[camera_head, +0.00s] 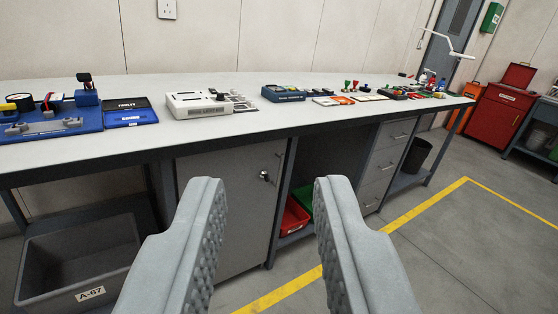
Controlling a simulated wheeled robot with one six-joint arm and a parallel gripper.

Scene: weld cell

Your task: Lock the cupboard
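The cupboard (232,208) is a grey door under the workbench, left of centre, and it looks closed. A small lock with what looks like a key (264,176) sits near the upper right of the door. A thin handle (279,163) runs close by at the door's right edge. My gripper (268,185) is open and empty, its two grey ridged fingers reaching up from the bottom of the view. The lock shows in the gap between the fingers, farther off. The left finger covers the lower left part of the door.
The workbench (220,138) carries devices and small tools. A grey bin (80,255) marked A-67 stands below left. A red tray (294,216) and drawers (388,160) are right of the cupboard. A red cabinet (497,118) stands far right. Floor with a yellow line (420,205) is clear at right.

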